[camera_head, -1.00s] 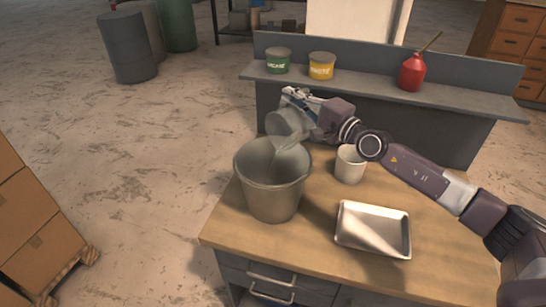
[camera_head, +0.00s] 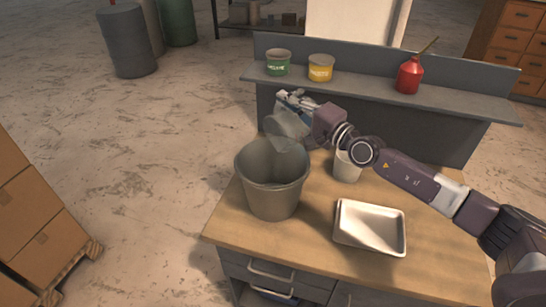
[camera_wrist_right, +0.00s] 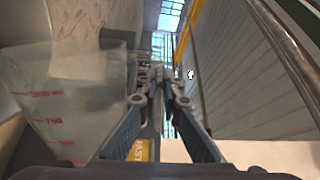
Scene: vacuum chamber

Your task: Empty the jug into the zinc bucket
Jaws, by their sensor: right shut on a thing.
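The zinc bucket (camera_head: 272,190) stands upright on the left part of the wooden workbench. The jug (camera_head: 287,126) is translucent and is held tilted above the bucket's far rim, its mouth toward the bucket. In the right wrist view the jug (camera_wrist_right: 60,110) fills the left side, with red measuring marks on its wall. My right gripper (camera_head: 292,98) is shut on the jug at its upper side; its fingers (camera_wrist_right: 160,85) meet in the wrist view. I cannot make out how much is left in the jug. My left gripper is not in view.
A pale cup (camera_head: 346,167) stands right of the bucket, partly behind my right arm. A metal tray (camera_head: 369,228) lies nearer the front edge. A shelf behind holds a green tin (camera_head: 278,63), a yellow tin (camera_head: 320,68) and a red oil can (camera_head: 409,76).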

